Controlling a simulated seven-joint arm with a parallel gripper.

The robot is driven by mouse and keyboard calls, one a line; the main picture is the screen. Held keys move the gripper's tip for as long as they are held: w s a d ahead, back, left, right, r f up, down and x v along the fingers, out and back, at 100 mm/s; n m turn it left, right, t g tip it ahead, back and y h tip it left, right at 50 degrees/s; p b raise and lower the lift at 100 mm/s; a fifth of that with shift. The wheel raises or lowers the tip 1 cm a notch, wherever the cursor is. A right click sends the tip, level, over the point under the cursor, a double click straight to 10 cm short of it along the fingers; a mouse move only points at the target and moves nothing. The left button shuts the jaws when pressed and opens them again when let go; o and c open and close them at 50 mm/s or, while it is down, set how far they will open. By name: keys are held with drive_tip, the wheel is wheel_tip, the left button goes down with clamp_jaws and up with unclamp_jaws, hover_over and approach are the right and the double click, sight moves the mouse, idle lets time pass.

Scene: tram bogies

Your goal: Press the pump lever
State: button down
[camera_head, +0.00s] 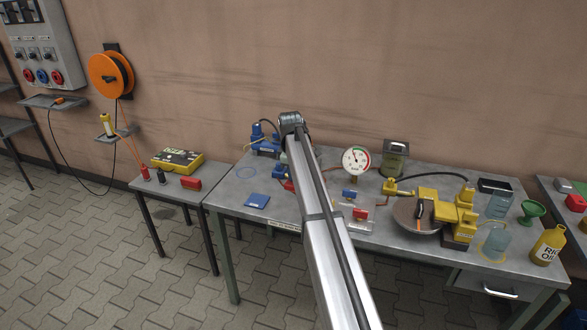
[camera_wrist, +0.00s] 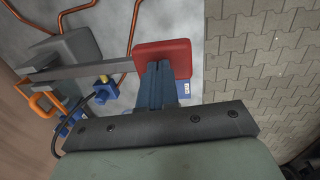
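The pump lever (camera_wrist: 80,72) is a flat grey bar running from a dark grey block at left to a red square pad (camera_wrist: 172,50) in the wrist view. My gripper (camera_wrist: 159,66) has its two blue-grey fingers side by side, shut with nothing between them. The fingertips overlap the pad's lower edge in the picture; I cannot tell whether they touch it. In the head view, my arm hides most of the lever and my gripper.
Copper pipes (camera_wrist: 120,42) and a black hose with a brass fitting lie near the lever. A pressure gauge (camera_head: 356,160) stands right of my arm. A blue plate (camera_head: 257,201) lies at the table's left front. The table's right side holds yellow equipment, jars and an oil can.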

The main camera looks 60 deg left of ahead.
drive_tip(key=shift+d+f, duration=0.1)
drive_tip(key=shift+f, duration=0.4)
drive_tip(key=shift+t+y, duration=0.5)
drive_tip(key=f, duration=0.5)
drive_tip(key=shift+s+d, duration=0.2)
drive_tip(key=shift+w+a+f, duration=0.1)
drive_tip(key=shift+a+f, duration=0.05)
drive_tip(key=shift+f, duration=1.2)
drive_tip(key=v, duration=1.5)
drive_tip(key=shift+s+d, duration=0.25)
